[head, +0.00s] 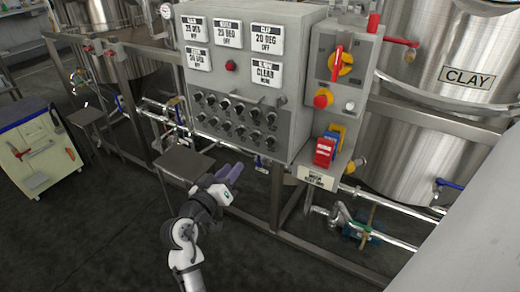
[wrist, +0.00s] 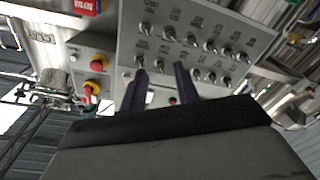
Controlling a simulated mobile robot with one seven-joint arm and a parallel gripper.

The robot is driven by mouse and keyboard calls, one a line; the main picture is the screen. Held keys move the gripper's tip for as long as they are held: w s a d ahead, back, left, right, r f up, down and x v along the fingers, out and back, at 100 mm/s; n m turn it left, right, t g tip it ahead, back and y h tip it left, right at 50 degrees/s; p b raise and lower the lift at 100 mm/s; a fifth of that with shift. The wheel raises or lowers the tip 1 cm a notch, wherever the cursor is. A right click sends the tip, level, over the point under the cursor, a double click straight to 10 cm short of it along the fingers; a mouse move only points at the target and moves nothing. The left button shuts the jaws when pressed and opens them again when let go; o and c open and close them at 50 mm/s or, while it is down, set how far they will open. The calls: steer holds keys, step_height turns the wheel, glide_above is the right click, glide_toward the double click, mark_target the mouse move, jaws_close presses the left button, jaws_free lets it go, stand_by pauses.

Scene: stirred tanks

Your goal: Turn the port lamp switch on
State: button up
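Rows of small dark switches (head: 236,119) sit on the lower face of the grey control box (head: 248,80). Their labels are too small to read, so I cannot tell which is the port lamp switch. The switches also show in the wrist view (wrist: 195,50), tilted and seemingly upside down. My gripper (head: 231,173) is below and in front of the box, apart from the switches. In the wrist view my two dark purple fingers (wrist: 160,72) stand apart with nothing between them, and they overlap part of the panel.
A side panel carries a red-and-yellow rotary switch (head: 341,64) and a red button (head: 323,98). Red, yellow and blue tags (head: 326,150) hang below it. A small metal shelf (head: 184,163) is left of my gripper. Steel tanks (head: 440,95) and pipes stand around.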

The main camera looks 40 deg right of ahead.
mark_target(268, 145)
steer(key=shift+m+g, duration=0.3)
steer(key=shift+g, duration=0.3)
steer(key=p+x, duration=0.1)
steer(key=x, duration=0.3)
steer(key=s+p+x, duration=0.1)
steer(key=x, duration=0.4)
steer(key=s+d+p+x, duration=0.1)
steer(key=x, duration=0.3)
steer(key=shift+d+f+p, duration=0.25)
steer(key=shift+p, duration=0.15)
steer(key=shift+w+d+f, duration=0.1)
steer(key=shift+w+d, duration=0.2)
steer(key=shift+d, duration=0.25)
jaws_close()
